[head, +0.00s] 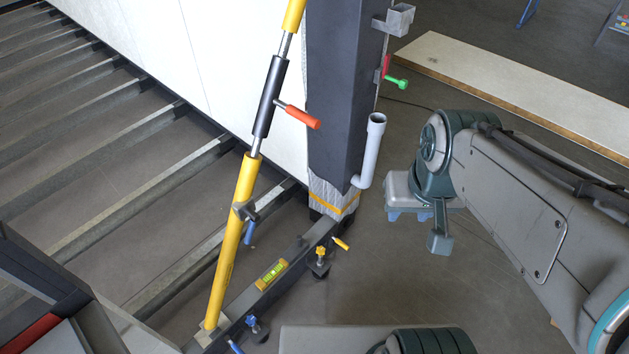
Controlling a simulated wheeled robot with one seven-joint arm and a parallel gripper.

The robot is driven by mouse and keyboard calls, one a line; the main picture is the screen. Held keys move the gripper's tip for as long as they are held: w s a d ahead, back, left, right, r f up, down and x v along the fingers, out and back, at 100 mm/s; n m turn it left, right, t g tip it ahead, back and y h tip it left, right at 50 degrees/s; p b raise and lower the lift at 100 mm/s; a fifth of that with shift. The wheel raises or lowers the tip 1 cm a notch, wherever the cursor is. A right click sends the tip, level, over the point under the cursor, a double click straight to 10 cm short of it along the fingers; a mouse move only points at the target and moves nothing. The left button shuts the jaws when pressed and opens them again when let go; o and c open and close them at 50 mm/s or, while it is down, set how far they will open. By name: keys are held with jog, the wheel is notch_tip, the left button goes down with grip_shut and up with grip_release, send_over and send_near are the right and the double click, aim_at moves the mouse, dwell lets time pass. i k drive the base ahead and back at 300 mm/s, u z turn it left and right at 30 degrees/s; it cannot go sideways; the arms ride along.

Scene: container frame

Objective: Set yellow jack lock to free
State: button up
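A small jack with a yellow star knob (320,252) stands at the far end of the dark floor beam (295,258), near the foot of the dark post. A short yellow lever (341,244) sticks out beside it, to the right, slanting down to the right. Lock markings are too small to read. The end of my arm hangs to the right of this jack, well apart from it. What looks like my gripper (439,240) points down there with nothing visible in it; its fingers cannot be told apart.
A similar jack with a blue knob (252,322) and a blue lever (235,346) is nearer. A yellow diagonal prop (232,240) with an orange handle (302,116) leans left of the post (341,90). A grey pipe (371,150) runs beside the post.

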aim_at(332, 236)
jog(key=u, duration=0.1)
jog(key=i, duration=0.35)
jog(key=z, duration=0.5)
jog(key=k, duration=1.35)
jog(key=z, duration=1.05)
jog(key=i, duration=1.55)
jog(key=u, duration=0.95)
jog(key=i, duration=0.35)
jog(key=u, duration=0.4)
